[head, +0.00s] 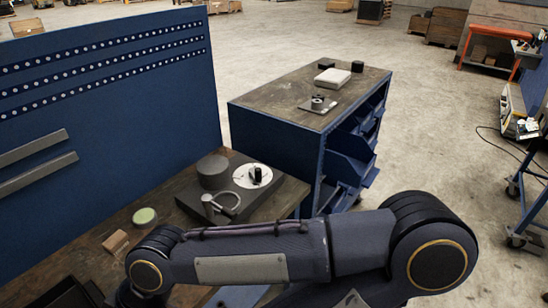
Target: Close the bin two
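A blue cabinet (272,142) with a wooden top stands past the workbench. Blue bins sit in its right-hand side. A middle bin (347,168) juts outward from the cabinet and looks open. Another blue bin (345,197) shows lower down, partly hidden behind my arm. I see no readable numbers, so I cannot tell which one is bin two. One of my arms crosses the lower part of the view, with its joints at the left and right. Neither gripper shows in the picture.
The wooden workbench (160,193) holds a dark device with a white disc (245,183), a green-topped round item (145,216) and a small wooden block (115,242). A blue pegboard panel (120,120) stands at left. Concrete floor (430,140) right of the cabinet is clear.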

